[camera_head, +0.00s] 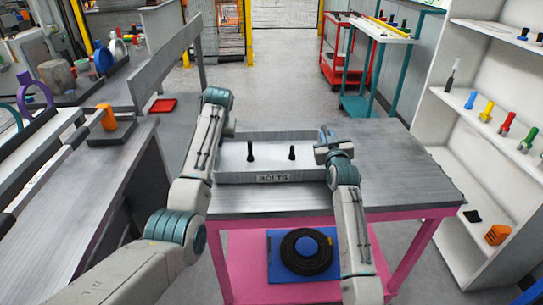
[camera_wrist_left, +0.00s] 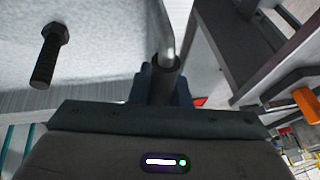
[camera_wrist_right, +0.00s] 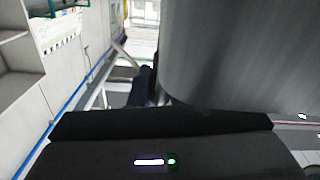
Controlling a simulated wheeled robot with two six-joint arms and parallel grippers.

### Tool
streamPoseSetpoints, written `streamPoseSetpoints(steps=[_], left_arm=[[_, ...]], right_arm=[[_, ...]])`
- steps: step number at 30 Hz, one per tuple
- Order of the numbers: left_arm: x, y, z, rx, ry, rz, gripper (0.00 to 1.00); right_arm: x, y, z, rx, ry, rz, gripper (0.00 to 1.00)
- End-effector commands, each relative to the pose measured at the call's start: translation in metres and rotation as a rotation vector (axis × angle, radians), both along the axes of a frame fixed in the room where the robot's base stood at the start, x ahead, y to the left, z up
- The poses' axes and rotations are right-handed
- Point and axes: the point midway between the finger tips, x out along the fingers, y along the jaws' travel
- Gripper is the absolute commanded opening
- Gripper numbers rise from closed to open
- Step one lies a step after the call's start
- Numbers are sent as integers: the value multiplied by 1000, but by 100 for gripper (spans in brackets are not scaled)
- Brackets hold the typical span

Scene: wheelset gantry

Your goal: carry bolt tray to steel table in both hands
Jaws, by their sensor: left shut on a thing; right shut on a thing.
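The grey bolt tray (camera_head: 272,177), labelled BOLTS, is level over the steel table (camera_head: 405,165), at the left part of its top. I cannot tell whether it touches the tabletop. Two black bolts (camera_head: 250,151) (camera_head: 292,152) stand upright in it. My left gripper (camera_head: 226,130) is at the tray's left end, shut on it. The left wrist view shows its fingers (camera_wrist_left: 163,82) on a grey bar, with one bolt (camera_wrist_left: 48,55) beside. My right gripper (camera_head: 328,148) is shut on the tray's right end. In the right wrist view its fingers (camera_wrist_right: 148,88) are partly hidden.
The table has pink legs and a lower shelf with a black ring on a blue mat (camera_head: 305,252). A white shelf unit (camera_head: 450,110) with coloured bolts stands close on the right. A grey bench (camera_head: 90,185) is on the left. The table's right side is clear.

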Motion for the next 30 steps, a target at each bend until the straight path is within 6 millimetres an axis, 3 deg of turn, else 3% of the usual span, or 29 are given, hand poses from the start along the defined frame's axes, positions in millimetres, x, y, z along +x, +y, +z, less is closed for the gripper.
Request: streamPoseSetpoints(steps=[11, 24, 30], left_arm=[[0, 0, 7, 0, -3, 0, 0], [0, 0, 44, 0, -3, 0, 0], [0, 0, 52, 0, -2, 1, 0]], right_arm=[[0, 0, 6, 0, -2, -1, 0], [0, 0, 43, -1, -2, -1, 0], [0, 0, 52, -1, -2, -1, 0]])
